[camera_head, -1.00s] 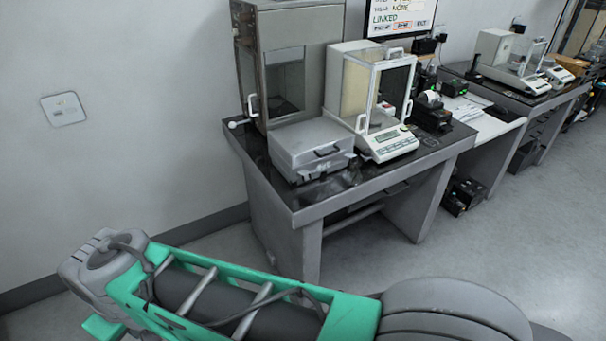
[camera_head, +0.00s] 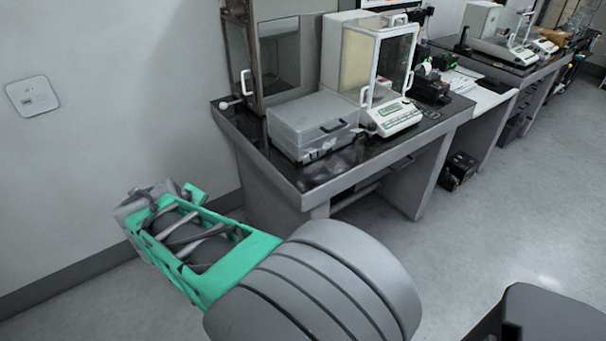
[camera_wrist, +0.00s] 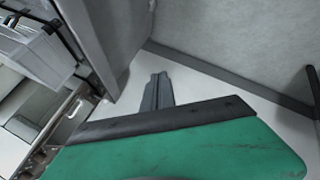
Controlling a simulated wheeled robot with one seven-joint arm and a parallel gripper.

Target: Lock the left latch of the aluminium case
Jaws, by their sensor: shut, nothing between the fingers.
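The aluminium case (camera_head: 305,122) sits closed on the dark top of the near weighing table (camera_head: 318,186), at its front left. Its handle and front face turn toward the right front. The latches on that face are too small to tell whether they are locked. My gripper (camera_wrist: 155,92) shows in the wrist view as narrow grey fingers beyond a green housing. It is shut and empty, over bare floor, touching nothing. In the head view my arm is in front of and below the table, well apart from the case; the fingers are hidden there.
A balance with a glass draft shield (camera_head: 378,75) stands right of the case. A tall grey cabinet with a window (camera_head: 275,55) stands behind it. A second table with another balance (camera_head: 497,48) is further right. The floor (camera_head: 480,250) in front is clear. A wall is at left.

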